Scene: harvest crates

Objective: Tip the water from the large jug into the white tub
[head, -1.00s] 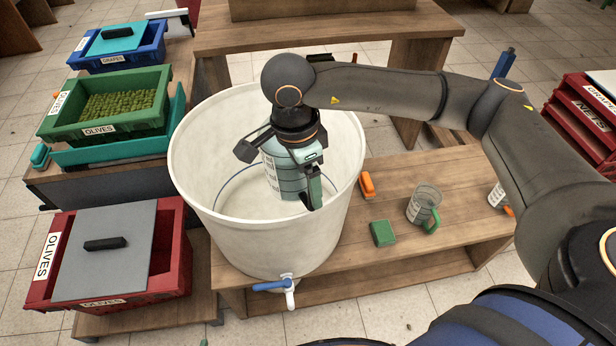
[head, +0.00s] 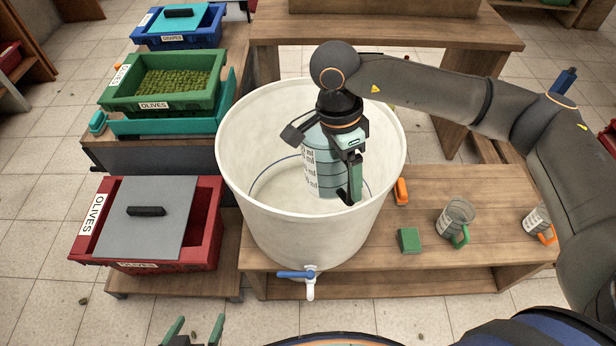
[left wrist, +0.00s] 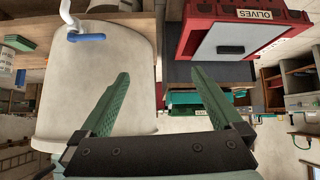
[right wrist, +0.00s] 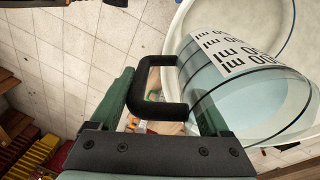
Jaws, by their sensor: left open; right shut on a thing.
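The large jug (head: 316,172) is clear and bluish with black-and-white ml labels. My right gripper (head: 350,170) is shut on its black handle (right wrist: 162,108) and holds it over the white tub (head: 240,185), within the rim as the head view shows it. The jug also shows in the right wrist view (right wrist: 245,100). It looks close to upright in the head view; its mouth is hidden under my wrist, and I cannot tell its water level. No stream of water is visible. My left gripper (head: 194,331) is open and empty at the bottom edge, in front of the tub's bench.
The tub has a blue-handled tap (head: 297,275) at its front. Right of it on the bench are a green block (head: 409,240), an orange item (head: 401,192) and smaller jugs (head: 455,220). A red olives crate (head: 210,235) and a green one (head: 120,97) stand left.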

